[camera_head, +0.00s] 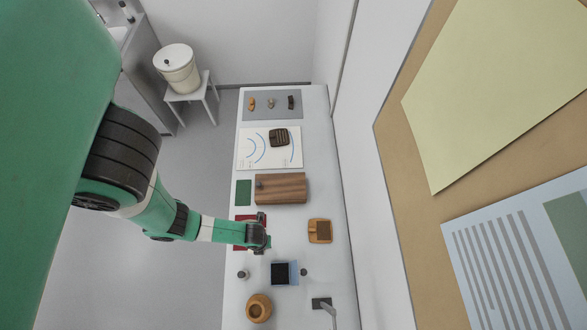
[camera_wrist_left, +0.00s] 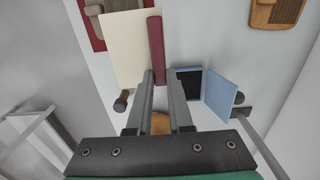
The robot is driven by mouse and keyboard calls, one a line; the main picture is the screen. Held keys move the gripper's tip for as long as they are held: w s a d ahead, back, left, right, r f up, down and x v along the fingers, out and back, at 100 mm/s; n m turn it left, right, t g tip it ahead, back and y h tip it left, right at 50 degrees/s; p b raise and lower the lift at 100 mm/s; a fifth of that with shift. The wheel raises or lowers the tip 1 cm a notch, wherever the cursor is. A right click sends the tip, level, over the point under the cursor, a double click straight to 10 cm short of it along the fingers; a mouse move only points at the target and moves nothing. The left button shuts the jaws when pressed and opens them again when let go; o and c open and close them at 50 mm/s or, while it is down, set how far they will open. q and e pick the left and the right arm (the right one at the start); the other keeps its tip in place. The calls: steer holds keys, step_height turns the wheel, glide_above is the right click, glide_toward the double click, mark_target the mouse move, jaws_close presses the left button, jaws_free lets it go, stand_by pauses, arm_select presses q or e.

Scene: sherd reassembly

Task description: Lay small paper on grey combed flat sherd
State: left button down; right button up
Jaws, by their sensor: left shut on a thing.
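My left gripper (camera_head: 262,235) is over the red mat (camera_head: 240,228) on the long white table. In the left wrist view, the gripper (camera_wrist_left: 158,78) is shut on the lower end of a dark red strip (camera_wrist_left: 156,45). A cream paper-like sheet (camera_wrist_left: 122,50) adjoins the strip's left side; I cannot tell whether they are joined. The grey combed flat sherd cannot be picked out for sure; a small greyish piece (camera_head: 271,103) lies on the grey mat (camera_head: 283,112) at the far end. My right gripper is not in view.
A wooden block (camera_head: 282,188) lies beyond the gripper, a brown combed piece (camera_head: 319,231) to its right. An open blue box (camera_head: 291,270) and a round wooden pot (camera_head: 258,307) stand nearer. A dark combed piece (camera_head: 279,137) lies on a white sheet (camera_head: 256,160).

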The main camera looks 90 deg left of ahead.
arm_select(q)
steer(key=shift+s+d+r, duration=0.2)
steer(key=shift+s, duration=0.25)
steer(key=m, duration=0.3)
steer(key=shift+f, duration=0.15)
steer(key=shift+a+f+m, duration=0.15)
steer(key=shift+f+m, duration=0.1)
steer(key=shift+m, duration=0.35)
steer(key=shift+s+a+f+m+b, duration=0.25)
steer(key=shift+a+f+b, duration=0.2)
steer(key=shift+a+f, duration=0.4)
steer(key=a+f+n, duration=0.1)
steer(key=s+a+n+b, duration=0.1)
steer(key=a, duration=0.1)
steer(key=shift+f+n, duration=0.35)
steer(key=shift+f, duration=0.05)
steer(key=shift+s+a+f+n+b, duration=0.2)
steer(key=shift+s+a+n+b, duration=0.1)
steer(key=shift+a+n, duration=0.55)
steer(key=shift+d, duration=0.15)
